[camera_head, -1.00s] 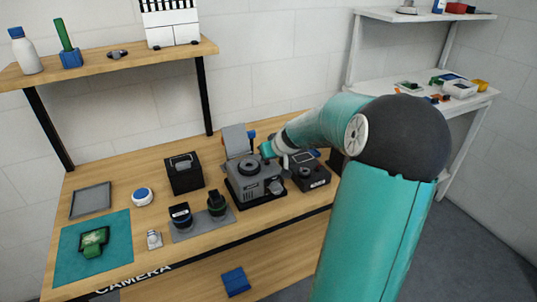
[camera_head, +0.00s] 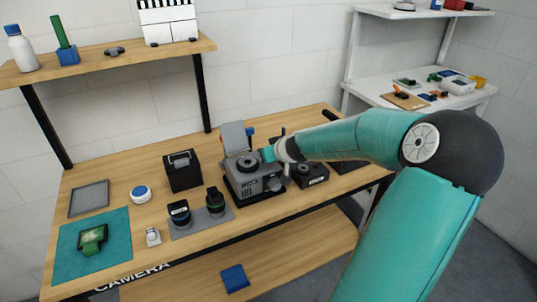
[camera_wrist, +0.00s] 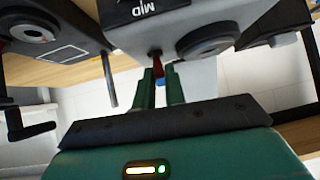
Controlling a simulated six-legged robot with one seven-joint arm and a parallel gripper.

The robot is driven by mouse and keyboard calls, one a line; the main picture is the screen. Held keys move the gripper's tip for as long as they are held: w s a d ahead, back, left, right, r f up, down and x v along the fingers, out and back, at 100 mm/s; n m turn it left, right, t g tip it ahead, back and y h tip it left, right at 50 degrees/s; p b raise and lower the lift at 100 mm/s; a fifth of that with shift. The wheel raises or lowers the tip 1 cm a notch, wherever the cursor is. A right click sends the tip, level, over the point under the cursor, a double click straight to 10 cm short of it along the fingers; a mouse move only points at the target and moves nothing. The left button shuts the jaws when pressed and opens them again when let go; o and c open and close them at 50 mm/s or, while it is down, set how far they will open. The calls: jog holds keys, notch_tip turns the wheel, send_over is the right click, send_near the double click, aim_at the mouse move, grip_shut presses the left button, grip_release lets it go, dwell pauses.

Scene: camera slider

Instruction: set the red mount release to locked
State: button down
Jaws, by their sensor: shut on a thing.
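The grey camera-like unit (camera_head: 256,184) stands on the wooden bench, with a raised flap at its back. In the wrist view its body (camera_wrist: 195,15) shows upside down with a "MID" label. The red mount release (camera_wrist: 157,66) is a small lever sticking out of this body. My gripper (camera_wrist: 162,80) has its two green fingers shut around the red lever. A small blue piece (camera_wrist: 162,83) shows between the fingers. In the head view my gripper (camera_head: 268,154) is at the unit's upper right side, and the red lever is hidden there.
A dark box with a dial (camera_head: 311,173) stands close right of the unit; a black box (camera_head: 183,171) and two lenses on a grey mat (camera_head: 205,224) stand left. A teal mat (camera_head: 75,265) lies at the bench's left end. A shelf (camera_head: 110,60) hangs above.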

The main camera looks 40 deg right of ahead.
jog(key=shift+d, duration=0.1)
jog(key=c, duration=1.5)
grip_release()
jog(key=shift+o, duration=0.2)
jog(key=shift+v, duration=2.5)
jog(key=v, duration=0.8)
jog(key=shift+s+r, duration=0.3)
